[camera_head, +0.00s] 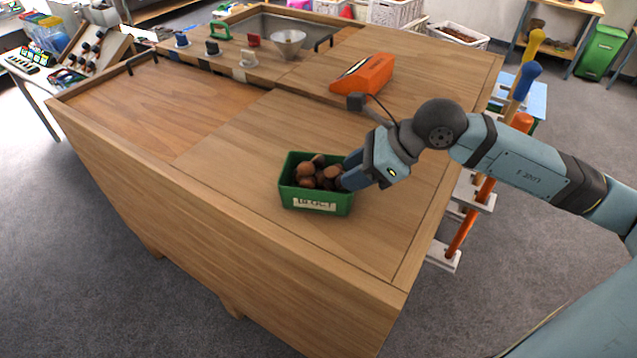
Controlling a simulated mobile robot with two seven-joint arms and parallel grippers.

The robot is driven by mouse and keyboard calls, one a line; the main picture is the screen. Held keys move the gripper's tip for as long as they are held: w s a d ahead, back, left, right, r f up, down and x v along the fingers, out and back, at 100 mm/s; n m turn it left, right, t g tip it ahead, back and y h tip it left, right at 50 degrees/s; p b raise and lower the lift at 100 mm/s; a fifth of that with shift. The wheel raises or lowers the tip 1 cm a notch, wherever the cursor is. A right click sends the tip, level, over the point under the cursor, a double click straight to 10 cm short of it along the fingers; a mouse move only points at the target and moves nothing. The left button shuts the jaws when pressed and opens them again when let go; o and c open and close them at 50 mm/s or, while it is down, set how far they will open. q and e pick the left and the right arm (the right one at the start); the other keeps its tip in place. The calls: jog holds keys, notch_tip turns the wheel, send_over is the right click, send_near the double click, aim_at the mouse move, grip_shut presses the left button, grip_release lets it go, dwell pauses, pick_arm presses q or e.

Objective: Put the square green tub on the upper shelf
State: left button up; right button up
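The square green tub (316,203) stands upright on the wooden table (215,185), near its front right part. It has a white label with writing on its front and holds several brown chestnuts (318,172). My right gripper (350,180) is at the tub's right side, over or against its right rim. Its fingertips are partly hidden by the tub and its own body, so I cannot tell whether they are open or shut. My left gripper is not in view. I cannot tell which shelf is the upper shelf.
An orange device (363,74) stands behind the tub. A metal funnel (288,43) and small coloured items stand at the back. Long-handled tools in a rack (445,258) stand off the table's right edge. The table's left middle is clear.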

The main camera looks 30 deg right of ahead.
aim_at(317, 191)
jog(key=x, duration=0.2)
jog(key=shift+w+a+f, duration=0.2)
jog(key=shift+a+f, duration=0.05)
jog(key=shift+a, duration=0.05)
jog(key=p+x, duration=0.2)
jog(key=x, duration=0.3)
jog(key=shift+w+a+r, duration=0.1)
jog(key=shift+a, duration=0.1)
grip_shut()
dwell(1.0)
